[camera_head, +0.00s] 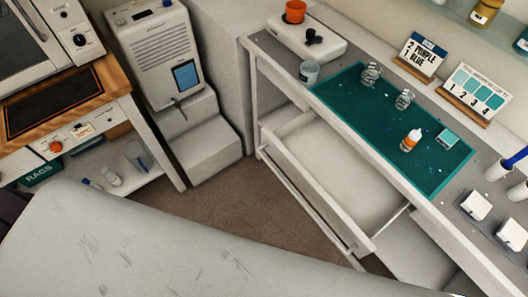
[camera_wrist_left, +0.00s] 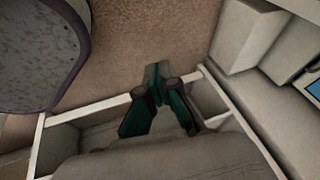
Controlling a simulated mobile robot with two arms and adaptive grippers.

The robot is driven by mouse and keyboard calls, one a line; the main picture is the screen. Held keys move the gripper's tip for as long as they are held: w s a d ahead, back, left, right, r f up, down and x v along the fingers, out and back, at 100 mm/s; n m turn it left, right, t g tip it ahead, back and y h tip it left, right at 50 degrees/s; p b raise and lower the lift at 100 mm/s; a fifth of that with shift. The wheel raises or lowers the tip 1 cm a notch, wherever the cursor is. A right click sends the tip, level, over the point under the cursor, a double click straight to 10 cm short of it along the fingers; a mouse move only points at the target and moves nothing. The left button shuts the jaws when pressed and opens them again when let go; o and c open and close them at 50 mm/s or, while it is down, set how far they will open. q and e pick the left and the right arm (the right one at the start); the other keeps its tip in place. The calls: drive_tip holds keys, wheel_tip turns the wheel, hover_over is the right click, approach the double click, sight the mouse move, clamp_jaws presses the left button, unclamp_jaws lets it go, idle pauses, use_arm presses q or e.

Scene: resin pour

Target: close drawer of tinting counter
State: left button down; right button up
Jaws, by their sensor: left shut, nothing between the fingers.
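The tinting counter (camera_head: 276,47) runs down the right of the head view. Its drawer (camera_head: 335,165) is pulled out to the lower left and looks empty; a long bar handle (camera_head: 310,204) runs along its front. My left gripper (camera_wrist_left: 157,75) shows only in the left wrist view, shut and empty, with carpet beyond its tips. It overlaps a white rim (camera_wrist_left: 95,108) in that view, which looks like part of the drawer or counter frame. I cannot tell whether they touch. My right gripper is in neither view.
A teal mat (camera_head: 345,115) with small bottles lies on the counter. A grey step block (camera_head: 205,150) stands left of the drawer and also shows in the wrist view (camera_wrist_left: 250,40). Bare carpet (camera_head: 225,205) lies before the drawer. A wooden-topped bench (camera_head: 115,80) stands at left.

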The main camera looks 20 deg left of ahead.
use_arm(q)
drive_tip(key=w+a+r+m+t+b, duration=0.2)
drive_tip(key=w+a+r+m+t, duration=0.15)
drive_tip(key=w, duration=0.55)
drive_tip(key=m+t+h+b, duration=0.65)
drive_tip(key=m+h, duration=0.45)
drive_tip(key=m, duration=0.6)
approach(263, 140)
drive_tip(key=shift+n+g, duration=0.25)
drive_tip(key=shift+g, duration=0.15)
drive_tip(key=x, duration=0.2)
drive_tip(key=p+x, duration=0.1)
drive_tip(key=x, duration=0.3)
drive_tip(key=shift+w+r+p, duration=0.3)
drive_tip(key=shift+p, duration=0.1)
drive_tip(key=shift+w+d+f, duration=0.1)
drive_tip(key=shift+w+d, duration=0.15)
drive_tip(key=shift+w, duration=0.15)
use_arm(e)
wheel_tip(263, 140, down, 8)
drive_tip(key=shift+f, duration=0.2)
